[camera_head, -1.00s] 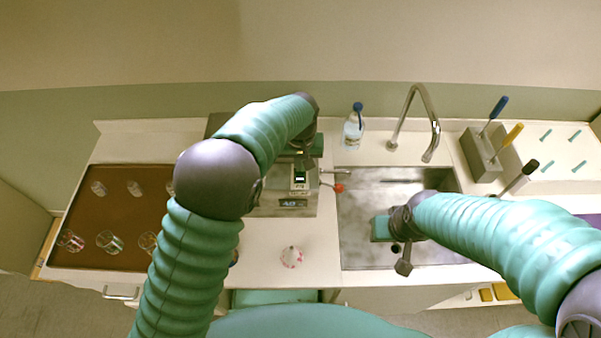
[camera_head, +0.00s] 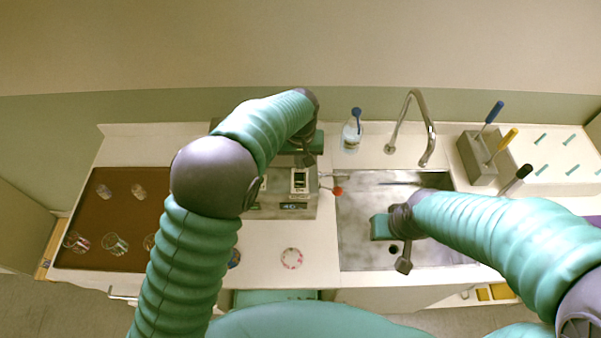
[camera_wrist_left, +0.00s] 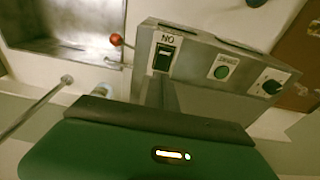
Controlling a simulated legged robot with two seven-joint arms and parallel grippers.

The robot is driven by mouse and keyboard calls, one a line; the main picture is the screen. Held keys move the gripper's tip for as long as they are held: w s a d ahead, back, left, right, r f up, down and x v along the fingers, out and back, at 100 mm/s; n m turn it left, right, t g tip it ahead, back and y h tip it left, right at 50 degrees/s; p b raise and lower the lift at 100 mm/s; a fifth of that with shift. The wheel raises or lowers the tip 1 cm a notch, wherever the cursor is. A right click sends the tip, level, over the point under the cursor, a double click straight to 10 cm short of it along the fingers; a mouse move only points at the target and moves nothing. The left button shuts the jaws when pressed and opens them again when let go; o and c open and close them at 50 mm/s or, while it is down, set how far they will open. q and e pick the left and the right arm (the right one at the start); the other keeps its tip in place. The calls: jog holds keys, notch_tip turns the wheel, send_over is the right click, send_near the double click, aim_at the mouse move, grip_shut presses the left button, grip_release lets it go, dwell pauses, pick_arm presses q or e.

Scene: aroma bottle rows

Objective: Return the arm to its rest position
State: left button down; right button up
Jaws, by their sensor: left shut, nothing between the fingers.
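My left arm rises from the bottom, bends at a dark elbow and reaches over the grey device (camera_head: 285,208) in the head view. My left gripper (camera_head: 305,158) is shut and empty above the back part of that device. In the left wrist view, the device's sloped panel (camera_wrist_left: 196,60) is close, with a black rocker switch (camera_wrist_left: 163,57), a green button (camera_wrist_left: 222,72) and a dark knob (camera_wrist_left: 270,87). My right gripper (camera_head: 394,240) hangs over the sink (camera_head: 440,250); its fingers are not clear enough to judge.
A brown tray (camera_head: 75,215) with several clear glass vessels lies at the left. A red-knobbed lever (camera_head: 337,190) sticks out beside the device. A faucet (camera_head: 428,125), wash bottle (camera_head: 351,134) and tool block (camera_head: 475,160) stand at the back. A pink-and-white ring (camera_head: 291,258) lies in front.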

pick_arm(q)
notch_tip(320, 180, up, 3)
jog(key=shift+f+p, duration=0.2)
jog(key=shift+p, duration=0.55)
jog(key=shift+a+f, duration=0.15)
jog(key=shift+a, duration=0.15)
jog(key=s+a+f+b, duration=0.6)
jog(key=s+a+b, duration=0.1)
jog(key=s+a, duration=0.2)
jog(key=s+a+f+b, duration=0.6)
jog(key=s+a, duration=0.3)
jog(key=s, duration=0.3)
jog(key=shift+s+a+f+t+b, duration=0.25)
jog(key=shift+a+f+t+b, duration=0.15)
jog(key=shift+b, duration=0.05)
